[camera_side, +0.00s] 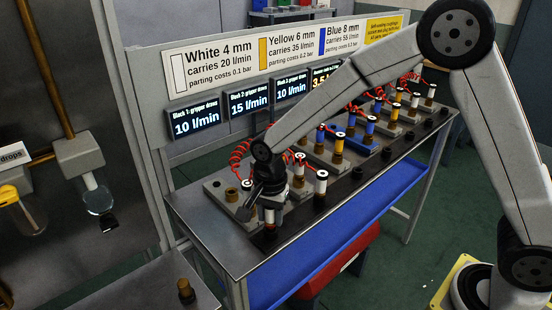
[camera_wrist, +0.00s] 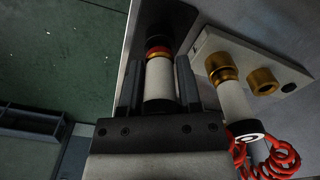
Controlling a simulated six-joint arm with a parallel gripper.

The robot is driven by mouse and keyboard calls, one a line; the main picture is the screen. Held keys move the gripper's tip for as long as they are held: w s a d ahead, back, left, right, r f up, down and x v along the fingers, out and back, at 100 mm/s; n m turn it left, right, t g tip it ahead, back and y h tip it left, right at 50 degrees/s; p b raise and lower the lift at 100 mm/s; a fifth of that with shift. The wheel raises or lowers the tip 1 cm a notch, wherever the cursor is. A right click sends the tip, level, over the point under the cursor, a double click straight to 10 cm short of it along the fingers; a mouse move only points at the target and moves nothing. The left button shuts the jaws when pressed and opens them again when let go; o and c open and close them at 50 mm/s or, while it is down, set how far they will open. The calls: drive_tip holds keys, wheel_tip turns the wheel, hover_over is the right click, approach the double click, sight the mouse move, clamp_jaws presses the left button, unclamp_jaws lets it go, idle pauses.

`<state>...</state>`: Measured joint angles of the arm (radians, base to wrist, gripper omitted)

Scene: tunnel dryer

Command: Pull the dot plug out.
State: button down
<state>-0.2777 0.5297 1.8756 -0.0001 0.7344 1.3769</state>
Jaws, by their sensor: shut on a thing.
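My gripper (camera_wrist: 158,80) is shut on a white plug (camera_wrist: 160,76) with a brass collar and a red ring at its far end. In the wrist view the plug lies between the two dark fingers, its end at a dark socket (camera_wrist: 158,37); I cannot tell how deep it sits. The plug's top is hidden by my gripper, so no dot shows on it. In the side view my gripper (camera_side: 269,210) points down at the near left end of the bench, over the front row of black sockets.
A second white plug (camera_wrist: 236,104) with a ringed top stands in a brass fitting on a pale block (camera_wrist: 290,84), close to my right finger, with a red coiled hose beside it. Another white plug (camera_side: 320,184) stands in the front row. Display screens (camera_side: 194,122) line the back.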

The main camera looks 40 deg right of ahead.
drive_tip(key=shift+r, duration=0.2)
idle(0.5)
drive_tip(key=shift+r, duration=0.35)
drive_tip(key=shift+r, duration=0.7)
drive_tip(key=shift+r, duration=1.9)
